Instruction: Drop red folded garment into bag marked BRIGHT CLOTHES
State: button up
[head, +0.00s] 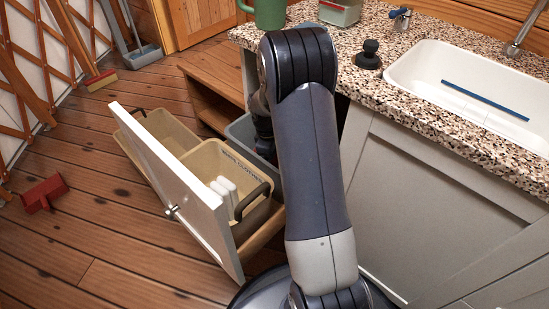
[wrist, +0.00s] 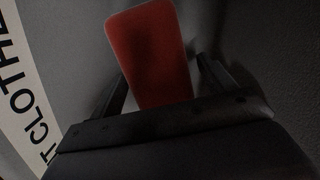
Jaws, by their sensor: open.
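The red folded garment (wrist: 152,50) shows in the wrist view as a flat red slab with rounded corners. It lies between the two dark fingers of my gripper (wrist: 163,78), which stand apart. I cannot tell if it touches either finger. Dark grey walls (wrist: 262,45) surround it, and a white label (wrist: 22,95) at the left reads "T CLOTHE", cut off at both ends. In the head view a grey bag (head: 240,132) stands in the pull-out drawer, mostly behind my arm. My gripper and the garment are hidden there.
The open drawer has a white front (head: 185,190). It also holds a beige bag (head: 205,160) with white folded items and a dark handle. A speckled counter (head: 420,100) with a white sink (head: 480,85) is at the right. A red dustpan (head: 43,193) lies on the floor.

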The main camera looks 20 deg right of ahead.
notch_tip(320, 180, up, 13)
jog(key=w+a+p, duration=0.1)
jog(key=p, duration=0.3)
jog(key=shift+w+a, duration=0.15)
jog(key=f+b, duration=0.1)
jog(key=f, duration=0.3)
jog(key=s+d+f+b, duration=0.1)
jog(key=f, duration=0.3)
jog(key=f+b, duration=0.2)
jog(key=f, duration=0.3)
jog(key=shift+s+d, duration=0.15)
jog(key=shift+r, duration=0.45)
jog(key=shift+f, duration=0.1)
